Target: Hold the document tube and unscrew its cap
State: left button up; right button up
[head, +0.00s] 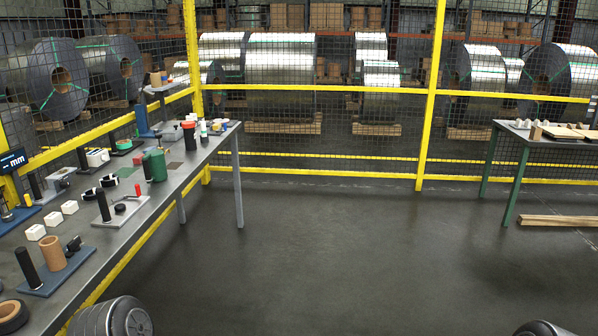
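No long document tube stands out clearly in the head view. A dark cylinder with a red top (188,135) stands upright near the far end of the long grey workbench (150,215) on the left; it may be the capped tube, but it is too small to tell. A green cylindrical container (156,165) stands nearer on the same bench. Neither of my grippers is in view, so whether they are open or shut is hidden.
Along the bench stand a brown cylinder (53,252), a black post (27,266), white blocks (53,219) and other small items. Yellow mesh fencing (310,172) closes off steel coils behind. A second table (520,140) stands at right. The middle floor is clear.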

aim_at(189, 135)
jog(key=i+l, duration=0.1)
jog(key=i, duration=2.35)
jog(key=i+u, duration=0.4)
jog(key=i+l+u, duration=0.2)
jog(key=i+u, duration=0.2)
jog(key=i+l+u, duration=0.25)
jog(key=u, duration=0.15)
jog(key=i+l+u, duration=0.6)
jog(key=l+u, duration=0.25)
jog(key=i+l+u, duration=0.2)
jog(key=l+u, duration=0.25)
jog(key=l, duration=0.5)
jog(key=l+u, duration=0.5)
jog(key=l, duration=0.45)
jog(key=i, duration=0.05)
